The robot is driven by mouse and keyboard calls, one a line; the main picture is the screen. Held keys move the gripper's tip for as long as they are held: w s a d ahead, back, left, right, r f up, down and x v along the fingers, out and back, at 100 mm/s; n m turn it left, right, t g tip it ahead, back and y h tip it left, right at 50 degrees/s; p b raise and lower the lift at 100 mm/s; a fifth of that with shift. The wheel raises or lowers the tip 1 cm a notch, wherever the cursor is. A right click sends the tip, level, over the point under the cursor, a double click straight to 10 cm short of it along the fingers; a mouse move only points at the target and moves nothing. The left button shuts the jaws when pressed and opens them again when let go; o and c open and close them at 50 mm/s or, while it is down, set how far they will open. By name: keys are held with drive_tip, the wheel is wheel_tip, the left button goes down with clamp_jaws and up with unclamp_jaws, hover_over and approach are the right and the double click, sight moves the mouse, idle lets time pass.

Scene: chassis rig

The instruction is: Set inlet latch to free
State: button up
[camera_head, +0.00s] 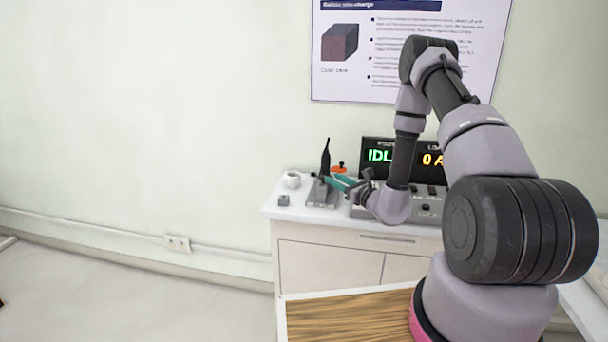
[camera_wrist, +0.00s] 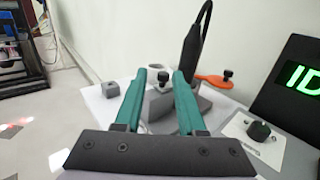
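My gripper (camera_wrist: 159,76) has two green fingers with a gap between them; it is open. In the head view the gripper (camera_head: 341,183) is low over the cabinet top, beside a grey fixture (camera_head: 318,197). In the wrist view a small black knob (camera_wrist: 163,77) shows between the fingertips, and I cannot tell whether they touch it. A tall black handle (camera_wrist: 198,42) stands just beyond the right finger. An orange lever (camera_wrist: 214,81) with a black knob lies to its right. No readable label marks the inlet latch, so I cannot tell which part it is.
A display (camera_head: 379,155) reading "IDL" stands behind a grey control panel (camera_head: 428,208), close to my arm. A small grey block (camera_head: 284,200) and a white round piece (camera_head: 292,180) sit on the cabinet top (camera_head: 298,213) at left. Open floor lies left of the cabinet.

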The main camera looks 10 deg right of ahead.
drive_tip(key=shift+m+h, duration=0.5)
drive_tip(key=shift+h, duration=0.1)
drive_tip(key=x, duration=0.3)
drive_tip(key=f+x, duration=0.1)
drive_tip(key=x, duration=0.7)
drive_tip(key=shift+d+f, duration=0.25)
drive_tip(key=shift+f, duration=0.1)
clamp_jaws()
idle(0.4)
